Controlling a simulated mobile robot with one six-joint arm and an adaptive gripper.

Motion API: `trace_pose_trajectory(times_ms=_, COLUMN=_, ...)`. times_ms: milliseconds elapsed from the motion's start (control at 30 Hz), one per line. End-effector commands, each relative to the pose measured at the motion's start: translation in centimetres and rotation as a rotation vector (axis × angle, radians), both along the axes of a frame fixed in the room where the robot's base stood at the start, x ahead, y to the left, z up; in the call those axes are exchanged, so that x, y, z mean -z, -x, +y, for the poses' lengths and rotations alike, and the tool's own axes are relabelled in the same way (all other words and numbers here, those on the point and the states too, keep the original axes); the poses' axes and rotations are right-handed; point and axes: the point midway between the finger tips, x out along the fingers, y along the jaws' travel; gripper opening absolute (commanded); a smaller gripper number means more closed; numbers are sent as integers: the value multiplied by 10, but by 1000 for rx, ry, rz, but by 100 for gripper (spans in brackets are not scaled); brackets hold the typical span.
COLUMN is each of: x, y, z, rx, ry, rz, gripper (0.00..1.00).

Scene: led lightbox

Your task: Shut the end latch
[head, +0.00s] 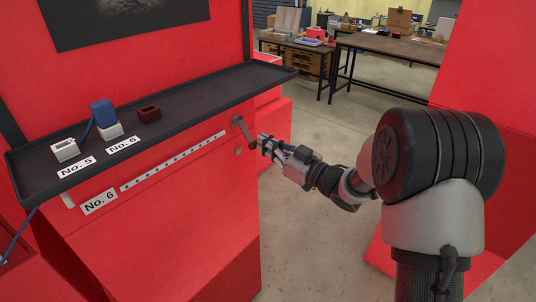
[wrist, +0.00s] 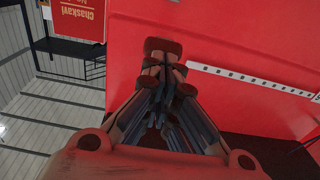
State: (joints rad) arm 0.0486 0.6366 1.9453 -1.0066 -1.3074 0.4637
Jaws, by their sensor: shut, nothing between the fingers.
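The end latch (head: 243,131) is a grey bar on the red front, just past the right end of the white dotted strip in the head view. It slants from upper left to lower right. My gripper (head: 263,143) is shut and empty, with its tips close to the right of the latch's lower part. I cannot tell whether they touch. In the wrist view my closed fingertips (wrist: 163,52) are in front of the red panel, and the latch cannot be made out there, probably hidden behind the fingers.
The white dotted strip (head: 175,160) runs along the red front, below a dark shelf (head: 200,95). On the shelf are a white block (head: 65,149), a blue connector (head: 103,113) and a dark red block (head: 149,114). A small grey piece (head: 239,151) sits below the latch. Open floor lies right of the panel.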

Motion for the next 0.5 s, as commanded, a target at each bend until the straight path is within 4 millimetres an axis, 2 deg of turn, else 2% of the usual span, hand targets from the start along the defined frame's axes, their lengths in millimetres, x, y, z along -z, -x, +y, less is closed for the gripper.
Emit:
trace_pose_trajectory(times_ms=33, x=10, y=-1, z=2, rx=-1, ry=1, rz=1, gripper=0)
trace_pose_trajectory(times_ms=500, x=44, y=-16, z=21, rx=-1, ry=2, rz=4, gripper=0)
